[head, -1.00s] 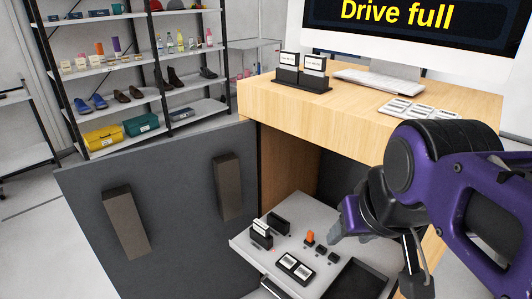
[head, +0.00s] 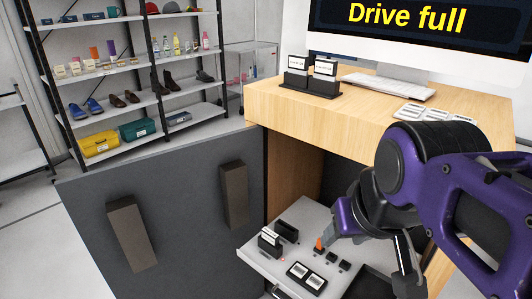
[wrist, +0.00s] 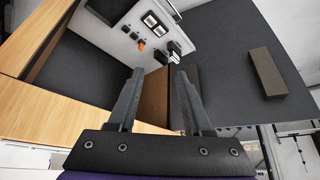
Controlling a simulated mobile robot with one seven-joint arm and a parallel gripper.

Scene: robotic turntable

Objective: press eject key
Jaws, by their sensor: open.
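A low pale panel (head: 262,259) juts out under the wooden desk. It carries an orange key or switch (head: 319,244) and small black keys (head: 333,257) beside it; I cannot read which is the eject key. The orange piece also shows in the wrist view (wrist: 141,46), beyond the fingertips. A black drive (head: 268,243) on the panel holds a white-labelled cartridge, and another black slot unit (head: 286,231) stands behind it. My gripper (wrist: 157,72) is open and empty, with its fingers pointing toward the panel. In the head view, one finger appears close beside the orange piece; contact is unclear.
The desk (head: 350,122) overhangs the panel, bearing a keyboard and a screen reading "Drive full". A grey partition (head: 170,205) with brown blocks stands left.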

